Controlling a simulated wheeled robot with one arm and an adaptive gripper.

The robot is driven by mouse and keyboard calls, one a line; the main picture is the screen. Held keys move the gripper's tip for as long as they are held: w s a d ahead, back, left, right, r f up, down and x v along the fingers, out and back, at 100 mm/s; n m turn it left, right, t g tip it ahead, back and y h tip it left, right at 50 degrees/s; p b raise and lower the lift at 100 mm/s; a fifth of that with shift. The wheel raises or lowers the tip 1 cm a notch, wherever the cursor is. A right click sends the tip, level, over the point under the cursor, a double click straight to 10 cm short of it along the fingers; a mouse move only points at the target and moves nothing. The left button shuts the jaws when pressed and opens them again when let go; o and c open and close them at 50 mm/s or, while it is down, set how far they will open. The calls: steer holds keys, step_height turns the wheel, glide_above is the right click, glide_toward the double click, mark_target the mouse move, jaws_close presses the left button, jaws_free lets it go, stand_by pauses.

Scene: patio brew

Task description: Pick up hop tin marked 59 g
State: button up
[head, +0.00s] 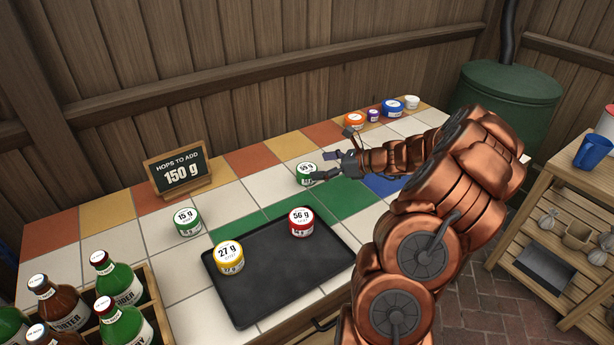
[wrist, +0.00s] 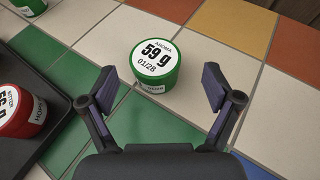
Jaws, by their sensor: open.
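The hop tin marked 59 g (head: 306,173) is green with a white lid and stands upright on the tiled counter, behind the black tray. In the wrist view the 59 g tin (wrist: 155,64) sits just ahead of my gripper, between the lines of the two fingers and nearer the left one. In the head view the fingers partly overlap the tin's right side.
The black tray (head: 273,287) holds a yellow 27 g tin (head: 229,257) and a red 56 g tin (head: 301,221). A green 15 g tin (head: 187,221) stands left. A sign (head: 178,172) reads 150 g. Several tins stand at the far right; a bottle crate (head: 155,293) is front left.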

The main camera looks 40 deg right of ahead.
mark_target(300, 170)
steer(key=x, duration=0.2)
steer(key=shift+w+a+f, duration=0.1)
steer(key=shift+w+a, duration=0.05)
steer(key=x, duration=0.4)
steer(key=shift+a+f, duration=0.25)
steer(key=shift+w+a+f, duration=0.15)
steer(key=shift+w+f, duration=0.05)
steer(key=shift+c, duration=0.2)
steer(key=c, duration=1.2)
